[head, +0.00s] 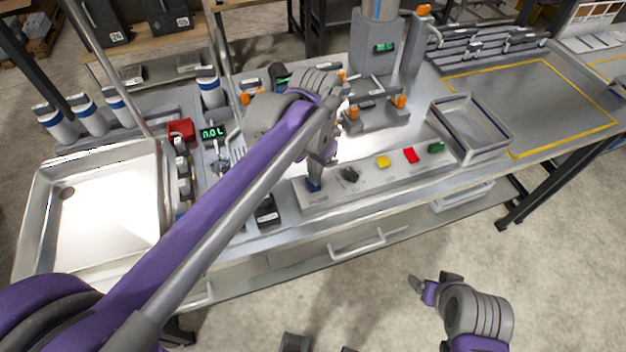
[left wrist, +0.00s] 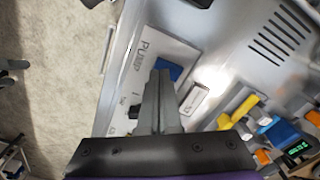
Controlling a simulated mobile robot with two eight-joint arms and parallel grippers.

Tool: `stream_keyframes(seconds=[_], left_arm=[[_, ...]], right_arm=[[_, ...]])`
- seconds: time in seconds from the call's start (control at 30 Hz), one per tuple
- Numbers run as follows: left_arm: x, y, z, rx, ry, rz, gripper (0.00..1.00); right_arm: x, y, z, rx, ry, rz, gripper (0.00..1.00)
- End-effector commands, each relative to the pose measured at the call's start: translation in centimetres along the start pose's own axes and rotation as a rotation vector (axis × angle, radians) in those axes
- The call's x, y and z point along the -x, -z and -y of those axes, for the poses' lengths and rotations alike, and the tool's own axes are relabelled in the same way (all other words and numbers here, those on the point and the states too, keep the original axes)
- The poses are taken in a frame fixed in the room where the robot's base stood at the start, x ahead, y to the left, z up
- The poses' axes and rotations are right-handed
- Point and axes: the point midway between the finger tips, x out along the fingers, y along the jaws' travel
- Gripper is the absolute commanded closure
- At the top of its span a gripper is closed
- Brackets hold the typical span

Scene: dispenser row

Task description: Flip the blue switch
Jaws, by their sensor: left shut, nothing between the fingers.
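The blue switch (head: 313,187) sits at the left end of the pale control panel (head: 375,178) at the table's front. In the left wrist view the blue switch (left wrist: 168,69) shows just beyond my fingertips, by the printed word "PUMP". My left gripper (head: 315,178) points down over the switch, shut and empty, and partly hides it. It also shows in the left wrist view (left wrist: 162,76). I cannot tell whether the fingertips touch the switch. My right gripper (head: 428,287) hangs low in front of the table, away from the panel; its jaw state is unclear.
A dark knob (head: 350,174), a yellow button (head: 383,162), a red button (head: 410,155) and a green button (head: 435,147) line the panel to the right. A grey tray (head: 480,150) stands beyond them. A sink basin (head: 50,225) is at left.

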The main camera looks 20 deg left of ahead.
Motion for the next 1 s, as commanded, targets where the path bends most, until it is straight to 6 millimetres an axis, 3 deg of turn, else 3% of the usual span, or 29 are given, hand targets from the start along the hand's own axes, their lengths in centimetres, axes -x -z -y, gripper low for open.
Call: stream_keyframes(seconds=[1.0], left_arm=[[-1.2,0.0,0.0,0.000,0.000,0.000,1.00]], right_arm=[[-0.6,-0.6,0.0,0.000,0.000,0.004,0.18]])
